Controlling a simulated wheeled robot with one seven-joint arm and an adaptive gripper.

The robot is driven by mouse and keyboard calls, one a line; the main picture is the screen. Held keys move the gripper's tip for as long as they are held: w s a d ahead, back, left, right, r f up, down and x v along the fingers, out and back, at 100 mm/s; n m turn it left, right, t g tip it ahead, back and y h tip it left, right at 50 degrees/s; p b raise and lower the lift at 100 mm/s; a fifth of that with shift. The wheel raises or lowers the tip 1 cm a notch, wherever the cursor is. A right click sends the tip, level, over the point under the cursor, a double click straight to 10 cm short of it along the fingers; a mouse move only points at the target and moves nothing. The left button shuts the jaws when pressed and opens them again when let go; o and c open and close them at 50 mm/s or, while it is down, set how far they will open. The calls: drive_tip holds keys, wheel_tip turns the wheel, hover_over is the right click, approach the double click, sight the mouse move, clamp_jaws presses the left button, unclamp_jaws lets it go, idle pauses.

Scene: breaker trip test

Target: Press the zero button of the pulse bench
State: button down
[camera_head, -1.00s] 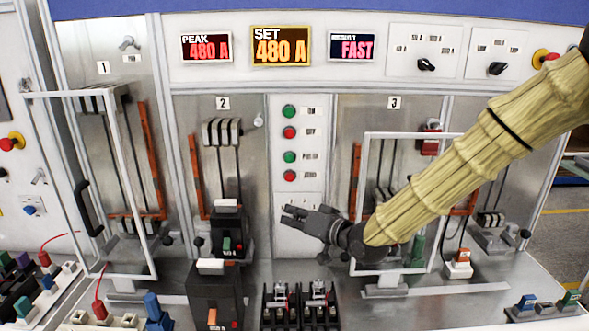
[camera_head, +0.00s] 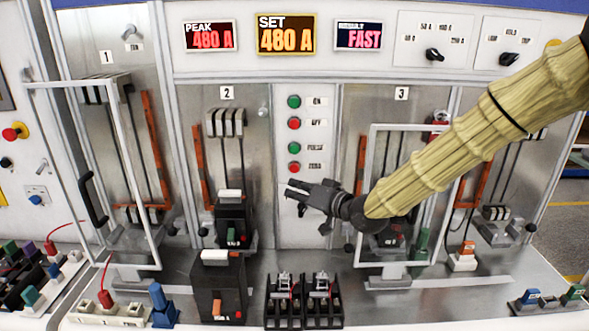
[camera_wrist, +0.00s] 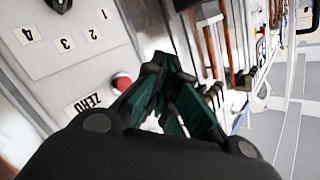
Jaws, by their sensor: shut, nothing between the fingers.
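The zero button is a red round button (camera_head: 294,166) beside the label ZERO, lowest in a column on the centre panel of the pulse bench. In the wrist view the red button (camera_wrist: 121,83) shows just left of my fingers, with the ZERO label (camera_wrist: 90,101) below it. My gripper (camera_head: 290,192) is shut and empty. In the head view it appears a little below the zero button, fingers pointing left. Whether it touches the panel cannot be told.
Above it are a green PULSE button (camera_head: 294,148), a red OFF button (camera_head: 294,123) and a green ON button (camera_head: 294,102). A black breaker (camera_head: 232,215) stands at bay 2, left of my gripper. A framed clear guard (camera_head: 372,150) stands at bay 3, behind my arm.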

drive_tip(key=shift+w, duration=2.6)
drive_tip(key=shift+w, duration=0.1)
drive_tip(key=shift+w, duration=0.25)
drive_tip(key=shift+w+r, duration=0.15)
drive_tip(key=shift+w, duration=0.1)
drive_tip(key=shift+w+r+p, duration=0.25)
drive_tip(key=shift+r+p, duration=0.05)
drive_tip(key=shift+r, duration=0.25)
idle(1.2)
drive_tip(key=shift+s+f, duration=0.25)
drive_tip(key=shift+f, duration=0.25)
drive_tip(key=shift+s+f+b, duration=0.15)
drive_tip(key=shift+s+b, duration=0.15)
drive_tip(key=shift+s, duration=1)
drive_tip(key=shift+s+f+b, duration=0.1)
drive_tip(key=shift+s+b, duration=0.2)
drive_tip(key=shift+s, duration=0.95)
